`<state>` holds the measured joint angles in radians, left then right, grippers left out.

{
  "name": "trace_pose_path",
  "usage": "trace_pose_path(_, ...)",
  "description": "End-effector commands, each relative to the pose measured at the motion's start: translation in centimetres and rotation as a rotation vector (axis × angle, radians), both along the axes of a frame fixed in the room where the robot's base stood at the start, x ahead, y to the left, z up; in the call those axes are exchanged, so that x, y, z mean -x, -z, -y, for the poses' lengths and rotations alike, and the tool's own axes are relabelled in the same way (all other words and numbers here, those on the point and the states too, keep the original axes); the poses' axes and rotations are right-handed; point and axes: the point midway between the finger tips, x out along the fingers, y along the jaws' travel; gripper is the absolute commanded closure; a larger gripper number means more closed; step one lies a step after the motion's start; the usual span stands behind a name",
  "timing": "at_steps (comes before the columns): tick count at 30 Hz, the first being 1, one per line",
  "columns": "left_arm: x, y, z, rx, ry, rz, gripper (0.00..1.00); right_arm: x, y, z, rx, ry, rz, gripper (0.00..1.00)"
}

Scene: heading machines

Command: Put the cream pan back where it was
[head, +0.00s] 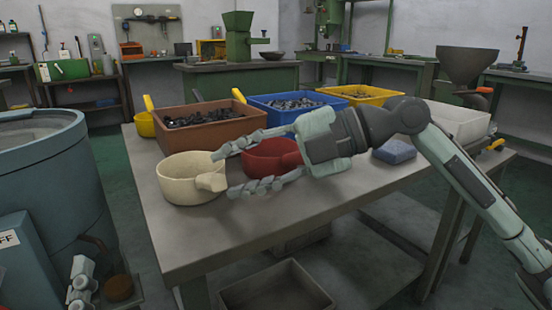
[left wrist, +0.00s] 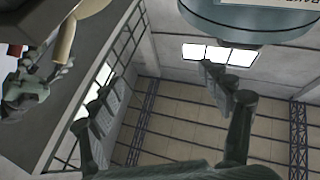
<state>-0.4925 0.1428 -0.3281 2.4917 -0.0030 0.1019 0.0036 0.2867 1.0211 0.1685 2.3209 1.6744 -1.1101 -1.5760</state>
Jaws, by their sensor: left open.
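The cream pan (head: 182,188) stands upright on the near left corner of the table, its short handle pointing right. My right gripper (head: 226,174) reaches in from the right with its fingers spread wide. The fingertips are at the pan's right side, one above and one below the handle in the picture. I cannot tell whether they touch the pan. In the left wrist view my left gripper (left wrist: 165,105) is open with nothing between its fingers. A cream part, probably the pan's handle (left wrist: 66,38), shows at upper left there.
A red pan (head: 268,158) stands behind my right fingers. A brown bin (head: 185,140), a blue bin (head: 290,112) and a yellow bin (head: 365,97) line the table's back. A large drum (head: 45,185) stands left of the table. The front tabletop is bare.

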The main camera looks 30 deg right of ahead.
Motion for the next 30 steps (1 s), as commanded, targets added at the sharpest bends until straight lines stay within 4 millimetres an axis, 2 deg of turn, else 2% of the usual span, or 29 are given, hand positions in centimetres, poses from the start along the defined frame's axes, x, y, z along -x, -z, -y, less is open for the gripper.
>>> trace_pose_path(6,0.6,-1.0,-0.5,0.030,-0.007,0.087,0.22,2.2,-1.4,3.1,-0.001,0.001,0.000,0.60)
trace_pose_path(12,0.9,-1.6,-0.7,0.043,-0.011,0.128,0.22,3.7,-2.6,5.2,-0.003,0.000,0.001,0.60)
trace_pose_path(18,1.0,-1.8,-0.8,0.047,-0.011,0.140,0.22,4.2,-3.0,5.9,-0.001,-0.002,0.000,0.60)
trace_pose_path(30,1.0,-1.9,-0.8,0.047,-0.011,0.144,0.22,4.2,-2.9,5.8,-0.002,0.000,0.000,0.60)
